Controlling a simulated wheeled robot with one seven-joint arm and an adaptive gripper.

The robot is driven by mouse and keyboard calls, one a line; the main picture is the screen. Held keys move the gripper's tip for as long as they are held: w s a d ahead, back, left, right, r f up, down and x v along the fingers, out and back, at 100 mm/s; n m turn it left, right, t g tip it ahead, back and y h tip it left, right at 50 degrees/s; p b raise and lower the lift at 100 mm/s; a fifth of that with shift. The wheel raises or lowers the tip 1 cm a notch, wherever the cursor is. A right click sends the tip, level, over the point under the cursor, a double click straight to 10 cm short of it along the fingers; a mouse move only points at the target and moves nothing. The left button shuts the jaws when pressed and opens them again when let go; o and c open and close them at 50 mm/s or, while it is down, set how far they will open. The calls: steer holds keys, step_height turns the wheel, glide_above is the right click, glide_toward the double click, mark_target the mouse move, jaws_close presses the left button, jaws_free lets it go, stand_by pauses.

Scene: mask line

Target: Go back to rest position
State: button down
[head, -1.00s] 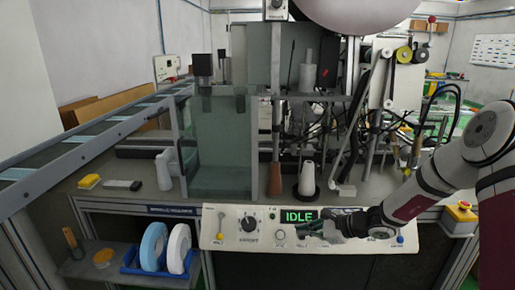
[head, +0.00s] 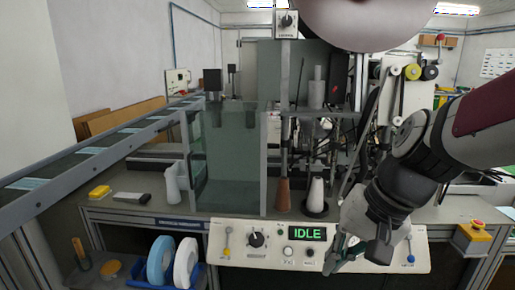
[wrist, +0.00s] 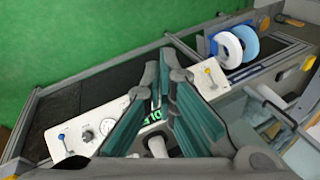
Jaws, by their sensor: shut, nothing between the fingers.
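My gripper (head: 350,255) hangs from my bent arm at the right of the head view, pointing down and left. It is shut and empty. It overlaps the right half of the white control panel (head: 270,258), close to the green IDLE display (head: 307,234). I cannot tell whether it touches the panel. In the wrist view the teal fingers of my gripper (wrist: 164,75) rise from the bottom edge, and the panel (wrist: 65,140) lies beneath them, partly hidden, with a bit of green lettering showing between them.
A glass-walled enclosure (head: 225,155) stands behind the panel. A brown cone (head: 283,192) and a white cone (head: 316,192) stand on the bench. A yellow box with a red button (head: 477,235) is at the right. A blue rack with white and blue rolls (head: 185,262) sits lower left.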

steer(key=s+d+r+n+t+h, duration=0.1)
steer(key=s+d+n, duration=0.1)
steer(key=s, duration=0.4)
steer(key=s+d+r+n+h, duration=0.2)
steer(key=s+d, duration=0.2)
steer(key=s, duration=0.2)
steer(key=shift+s+r+t, duration=0.2)
steer(key=shift+s+t, duration=0.05)
steer(key=shift+t, duration=0.15)
